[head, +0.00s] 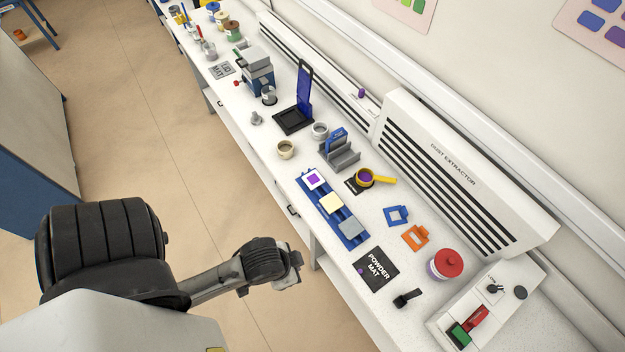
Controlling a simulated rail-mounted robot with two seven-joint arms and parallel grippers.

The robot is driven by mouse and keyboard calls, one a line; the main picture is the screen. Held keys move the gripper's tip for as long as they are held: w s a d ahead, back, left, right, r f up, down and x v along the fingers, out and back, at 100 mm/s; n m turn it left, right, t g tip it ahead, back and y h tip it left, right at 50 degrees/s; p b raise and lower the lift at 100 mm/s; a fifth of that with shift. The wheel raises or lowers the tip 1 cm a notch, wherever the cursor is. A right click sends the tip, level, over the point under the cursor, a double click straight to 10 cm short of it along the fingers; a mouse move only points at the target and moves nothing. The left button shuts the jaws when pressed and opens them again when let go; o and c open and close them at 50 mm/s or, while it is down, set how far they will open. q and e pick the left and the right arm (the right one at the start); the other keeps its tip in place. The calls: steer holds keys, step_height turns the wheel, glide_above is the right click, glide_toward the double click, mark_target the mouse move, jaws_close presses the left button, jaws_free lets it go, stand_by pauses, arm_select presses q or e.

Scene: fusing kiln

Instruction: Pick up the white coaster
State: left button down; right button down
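A long blue rack (319,208) on the bench holds three square coasters in a row. The middle one is a plain cream coaster (331,203), and the near one is a grey coaster (351,227). My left gripper (297,268) is over the floor, just off the bench's front edge, lower left of the rack and apart from it. Its fingers are small and turned away, so their opening is unclear. My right gripper is out of view.
Near the rack are a black powder mat (376,273), a yellow-handled sieve (375,179), a grey slotted stand (341,160), a beige cup (286,149), and blue (397,209) and orange (409,235) frames. A red-lidded jar (447,263) stands right. The dust extractor (460,180) lines the back.

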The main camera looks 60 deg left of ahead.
arm_select(q)
jaws_free()
stand_by(1.0)
